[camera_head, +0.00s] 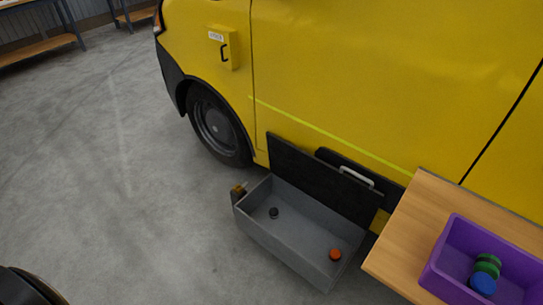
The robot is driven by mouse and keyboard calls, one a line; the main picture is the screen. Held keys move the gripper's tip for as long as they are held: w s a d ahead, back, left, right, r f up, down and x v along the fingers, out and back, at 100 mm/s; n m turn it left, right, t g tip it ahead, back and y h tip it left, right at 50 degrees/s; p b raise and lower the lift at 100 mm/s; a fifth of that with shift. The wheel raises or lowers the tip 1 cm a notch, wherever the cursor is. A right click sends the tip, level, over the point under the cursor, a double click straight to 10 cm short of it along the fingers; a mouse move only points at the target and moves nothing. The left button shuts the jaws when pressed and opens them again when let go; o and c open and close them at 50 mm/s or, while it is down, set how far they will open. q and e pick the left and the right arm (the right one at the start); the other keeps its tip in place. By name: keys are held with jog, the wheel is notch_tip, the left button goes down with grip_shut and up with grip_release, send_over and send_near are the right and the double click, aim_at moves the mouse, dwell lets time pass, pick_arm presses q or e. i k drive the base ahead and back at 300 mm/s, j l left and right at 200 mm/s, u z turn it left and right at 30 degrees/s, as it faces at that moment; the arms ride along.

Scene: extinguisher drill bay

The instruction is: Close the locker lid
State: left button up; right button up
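A grey open box (284,250), which looks like the locker, stands on the floor beside the yellow vehicle. Its dark lid (315,172) appears to stand raised along the back edge, so the inside shows. A pale handle (357,177) sits at the top of a dark panel right behind the lid; I cannot tell whether the two are one piece. A dark round piece (274,212) and an orange round piece (335,254) lie inside the box. Neither of my grippers can be made out.
A yellow vehicle (350,70) stands close behind the box. A wooden table (420,222) with a purple bin (447,263) holding green and blue round pieces is at the right. A small dark post with an orange top (238,193) is at the box's left corner. Floor to the left is clear.

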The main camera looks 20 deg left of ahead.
aim_at(355, 201)
jog(key=u, duration=0.2)
jog(key=j+z, duration=0.1)
jog(key=z, duration=0.55)
jog(key=i+j+z, duration=0.15)
jog(key=j+z, duration=0.25)
jog(key=j, duration=0.3)
jog(key=i+j+z, duration=0.1)
jog(key=j+z, duration=0.35)
jog(key=j, duration=0.3)
